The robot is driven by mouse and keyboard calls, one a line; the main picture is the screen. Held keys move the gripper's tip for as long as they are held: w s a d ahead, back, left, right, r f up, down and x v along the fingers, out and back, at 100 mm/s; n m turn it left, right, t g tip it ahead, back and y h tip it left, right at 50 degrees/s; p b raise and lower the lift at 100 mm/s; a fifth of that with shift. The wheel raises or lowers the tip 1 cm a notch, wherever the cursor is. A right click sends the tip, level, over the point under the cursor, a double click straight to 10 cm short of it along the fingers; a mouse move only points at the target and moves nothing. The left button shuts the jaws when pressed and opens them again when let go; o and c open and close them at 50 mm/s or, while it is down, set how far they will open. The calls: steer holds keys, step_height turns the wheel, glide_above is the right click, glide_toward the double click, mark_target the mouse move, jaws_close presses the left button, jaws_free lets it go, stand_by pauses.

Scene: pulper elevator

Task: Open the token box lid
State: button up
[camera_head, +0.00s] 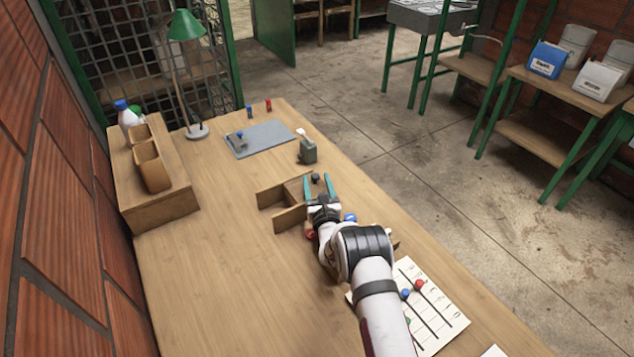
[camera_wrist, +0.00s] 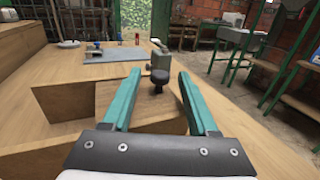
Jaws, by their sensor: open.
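The token box (camera_head: 268,196) is a small wooden box near the middle of the table; my gripper hides part of it. A wooden panel with a black knob, seemingly its lid (camera_wrist: 118,100), shows in the wrist view. The dark knob (camera_wrist: 159,79) stands upright on it and also shows in the head view (camera_head: 315,177). My gripper (camera_head: 318,185) has teal fingers spread wide, with nothing between them touching. In the wrist view the knob appears between the fingertips (camera_wrist: 156,77), apart from both. I cannot tell the exact gap ahead to it.
A grey-green block-like device (camera_head: 307,152) stands just beyond the box. A grey mat (camera_head: 262,138) lies farther back. A lamp (camera_head: 197,131) and a wooden stand (camera_head: 158,208) are at left. A marked card (camera_head: 440,312) with coloured pieces lies near my arm. The front-left table is clear.

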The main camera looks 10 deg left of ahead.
jaws_close()
stand_by(1.3)
